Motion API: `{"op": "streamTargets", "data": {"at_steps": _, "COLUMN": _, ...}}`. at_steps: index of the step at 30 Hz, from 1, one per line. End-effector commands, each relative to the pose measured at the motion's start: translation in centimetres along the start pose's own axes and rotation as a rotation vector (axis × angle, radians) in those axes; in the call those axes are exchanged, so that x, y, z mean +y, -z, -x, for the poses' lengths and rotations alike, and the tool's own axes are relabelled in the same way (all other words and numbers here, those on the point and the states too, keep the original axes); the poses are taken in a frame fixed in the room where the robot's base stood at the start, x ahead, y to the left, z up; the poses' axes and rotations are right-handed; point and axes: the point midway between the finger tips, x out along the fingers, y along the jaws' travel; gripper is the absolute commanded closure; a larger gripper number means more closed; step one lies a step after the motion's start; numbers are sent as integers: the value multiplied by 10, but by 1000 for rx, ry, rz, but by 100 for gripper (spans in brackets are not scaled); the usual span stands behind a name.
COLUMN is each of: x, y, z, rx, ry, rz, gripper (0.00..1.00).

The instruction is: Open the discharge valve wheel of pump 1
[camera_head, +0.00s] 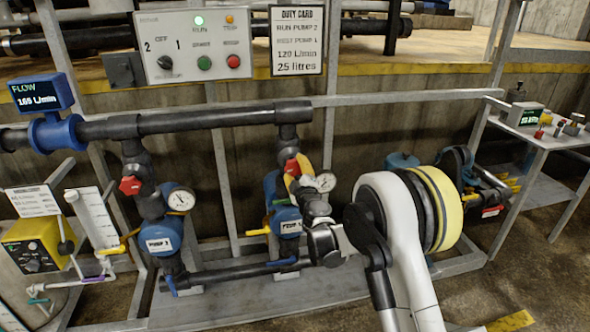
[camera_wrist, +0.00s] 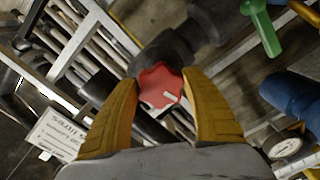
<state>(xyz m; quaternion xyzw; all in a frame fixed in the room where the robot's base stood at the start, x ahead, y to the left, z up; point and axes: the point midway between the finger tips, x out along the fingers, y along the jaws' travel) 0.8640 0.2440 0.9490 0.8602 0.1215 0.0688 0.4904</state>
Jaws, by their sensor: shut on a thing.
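The red discharge valve wheel (camera_head: 291,167) sits on the vertical pipe above the right-hand blue pump (camera_head: 287,222), whose small label seems to read pump 1. My gripper (camera_head: 299,172) is at this wheel and partly covers it in the head view. In the wrist view the lobed red wheel (camera_wrist: 160,87) lies between the yellow fingers of my gripper (camera_wrist: 166,78), one finger on each side, shut on it. A second red wheel (camera_head: 130,186) is on the left pipe above the other pump (camera_head: 160,238), with nothing holding it.
A pressure gauge (camera_head: 325,181) stands close right of my gripper. The dark header pipe (camera_head: 200,120) runs above. A control panel (camera_head: 194,46) and duty card (camera_head: 297,40) hang behind. A side table (camera_head: 545,140) stands right.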

Motion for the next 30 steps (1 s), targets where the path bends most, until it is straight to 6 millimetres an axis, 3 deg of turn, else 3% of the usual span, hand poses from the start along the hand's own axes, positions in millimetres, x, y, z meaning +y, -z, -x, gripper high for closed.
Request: {"op": "streamTargets", "data": {"at_steps": 30, "x": 2, "y": 1, "z": 0, "rx": -1, "ry": -1, "rz": 966, "gripper": 74}}
